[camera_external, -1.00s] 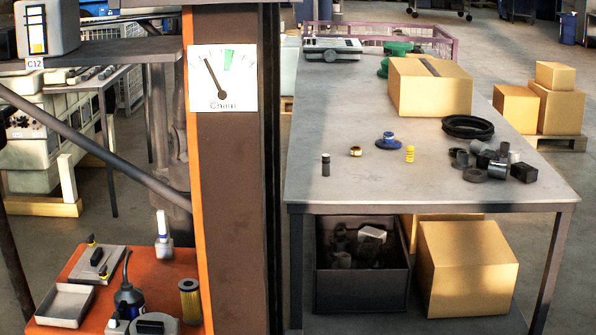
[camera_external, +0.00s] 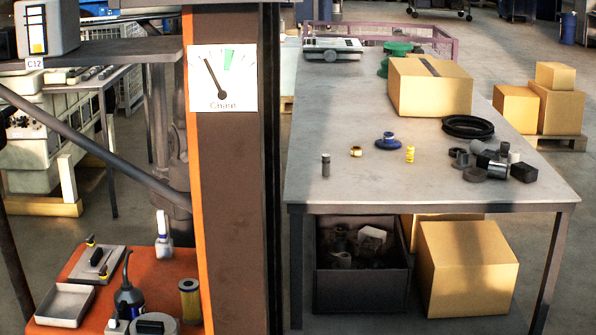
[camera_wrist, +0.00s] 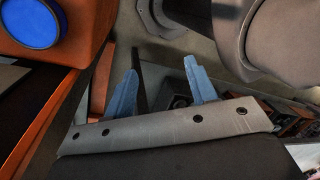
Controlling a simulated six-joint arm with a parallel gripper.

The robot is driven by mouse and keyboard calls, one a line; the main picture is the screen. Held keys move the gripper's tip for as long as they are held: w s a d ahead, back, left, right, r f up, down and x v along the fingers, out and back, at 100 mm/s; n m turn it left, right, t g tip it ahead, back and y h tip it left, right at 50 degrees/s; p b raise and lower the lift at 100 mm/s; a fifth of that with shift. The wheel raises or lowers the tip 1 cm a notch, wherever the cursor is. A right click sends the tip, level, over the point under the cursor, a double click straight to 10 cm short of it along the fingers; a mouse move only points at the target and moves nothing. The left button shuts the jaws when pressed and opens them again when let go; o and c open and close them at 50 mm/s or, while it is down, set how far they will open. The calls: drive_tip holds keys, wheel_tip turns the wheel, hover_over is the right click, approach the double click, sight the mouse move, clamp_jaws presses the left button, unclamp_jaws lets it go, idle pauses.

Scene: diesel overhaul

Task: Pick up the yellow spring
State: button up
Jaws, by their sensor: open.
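The yellow spring (camera_external: 410,154) stands upright on the grey metal table (camera_external: 350,185) in the external view, near the front middle. It stands apart from the small parts around it. The wrist view does not show the spring. My gripper (camera_wrist: 163,85) shows in the wrist view with two blue fingers spread apart and nothing between them. My gripper cannot be made out in the external view, so its distance from the spring cannot be told.
Near the spring are a blue part (camera_external: 387,142), a brass-coloured ring (camera_external: 356,151) and a dark cylinder (camera_external: 326,165). Dark and grey parts (camera_external: 488,160) cluster to the right. A cardboard box (camera_external: 430,88) stands behind. An orange-brown post (camera_external: 232,180) stands left of the table.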

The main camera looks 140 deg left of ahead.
drive_tip(key=w+a+r+m+t, duration=0.1)
drive_tip(key=w+a+r, duration=0.2)
drive_tip(key=w+a, duration=0.65)
drive_tip(key=w+a+r+t, duration=0.2)
drive_tip(key=w+a, duration=0.4)
drive_tip(key=w, duration=0.6)
drive_tip(key=w+a+r, duration=0.2)
drive_tip(key=w+a, duration=0.3)
drive_tip(key=a, duration=0.6)
drive_tip(key=m+t+y, duration=0.1)
drive_tip(key=m+y, duration=0.1)
drive_tip(key=y, duration=0.2)
approach(409, 147)
drive_tip(key=shift+t, duration=0.3)
drive_tip(key=x, duration=0.6)
drive_tip(key=shift+f, duration=0.45)
drive_tip(key=shift+s+a+x, duration=0.1)
drive_tip(key=shift+s+x, duration=0.05)
drive_tip(key=shift+x, duration=1.2)
drive_tip(key=shift+s+a+x, duration=0.1)
drive_tip(key=shift+s+x, duration=0.05)
drive_tip(key=shift+x, duration=1.2)
